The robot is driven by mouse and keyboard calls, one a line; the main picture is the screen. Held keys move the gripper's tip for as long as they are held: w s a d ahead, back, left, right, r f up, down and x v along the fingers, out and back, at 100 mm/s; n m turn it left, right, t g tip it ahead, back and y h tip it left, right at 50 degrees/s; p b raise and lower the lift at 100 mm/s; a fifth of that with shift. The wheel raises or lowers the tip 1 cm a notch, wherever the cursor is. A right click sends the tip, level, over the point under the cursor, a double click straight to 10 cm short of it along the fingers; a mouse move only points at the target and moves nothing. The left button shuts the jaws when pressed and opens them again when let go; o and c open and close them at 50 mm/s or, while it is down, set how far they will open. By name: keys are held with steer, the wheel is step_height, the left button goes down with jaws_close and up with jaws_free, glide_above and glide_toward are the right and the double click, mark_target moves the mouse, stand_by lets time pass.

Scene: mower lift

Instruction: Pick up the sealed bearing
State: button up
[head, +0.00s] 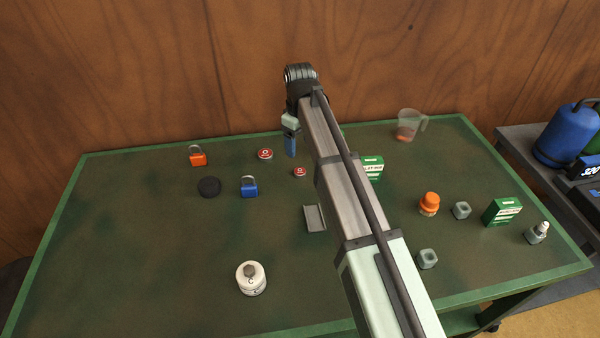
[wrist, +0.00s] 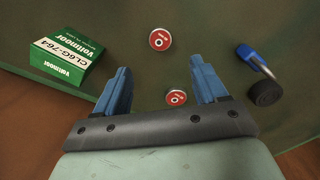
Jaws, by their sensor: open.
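Two small round red-faced pieces with a pale ring mark look like sealed bearings. In the head view one (head: 265,153) lies left of my gripper and the other (head: 300,171) lies just in front of it. In the wrist view one (wrist: 160,39) is beyond the fingertips, and the other (wrist: 175,98) shows between the fingers, near the right finger. My gripper (wrist: 160,66) has its two blue fingers apart, with nothing held. In the head view my gripper (head: 290,146) hangs above the rear part of the table, its far finger mostly hidden.
A blue padlock (head: 249,187), black disc (head: 209,187) and orange padlock (head: 197,157) lie to the left. A green box (head: 372,167) is partly behind my arm. A white container (head: 251,279) stands in front. The green-edged table (head: 130,250) is clear at front left.

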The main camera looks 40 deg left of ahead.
mark_target(300, 171)
steer(key=shift+d+f, duration=0.15)
steer(key=shift+f, duration=4.95)
steer(key=c, duration=1.2)
